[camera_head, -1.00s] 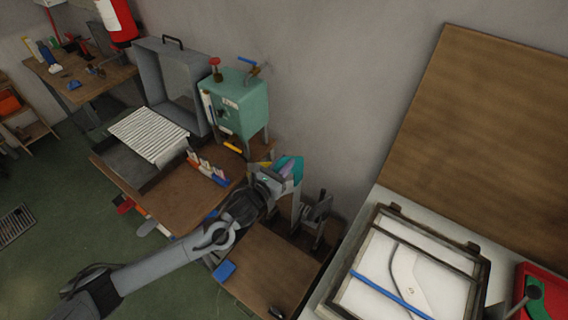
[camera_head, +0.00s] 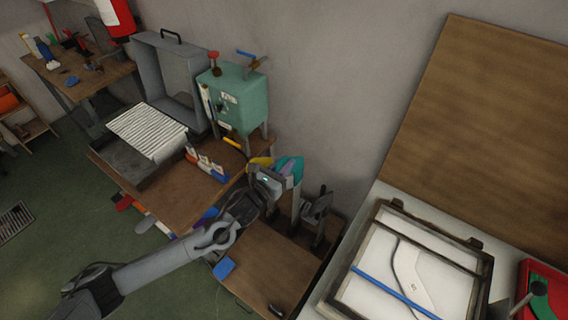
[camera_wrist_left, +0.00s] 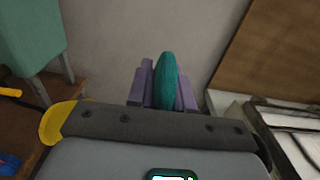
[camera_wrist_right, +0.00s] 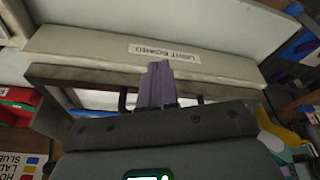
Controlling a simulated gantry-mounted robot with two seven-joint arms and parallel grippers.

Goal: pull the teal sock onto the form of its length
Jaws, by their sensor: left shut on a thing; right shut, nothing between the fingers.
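The teal sock (camera_head: 294,163) shows in the head view at my left gripper (camera_head: 287,174), above the brown bench. In the left wrist view the sock (camera_wrist_left: 165,80) stands upright between the purple fingers of my left gripper (camera_wrist_left: 163,92), which is shut on it. A pale upright post (camera_head: 296,206) is just below the gripper in the head view. I cannot tell whether it is a form or whether the sock touches it. My right gripper (camera_wrist_right: 156,86) is shut and empty in the right wrist view, in front of a box lettered "LIGHT BOARD" (camera_wrist_right: 110,48).
A grey fixture (camera_head: 318,208) stands close to the right of the post. A green machine (camera_head: 240,98) is behind, on a brown bench (camera_head: 180,200). A light board (camera_head: 410,270) in a dark frame is at the right. The front brown surface (camera_head: 270,262) is mostly clear.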

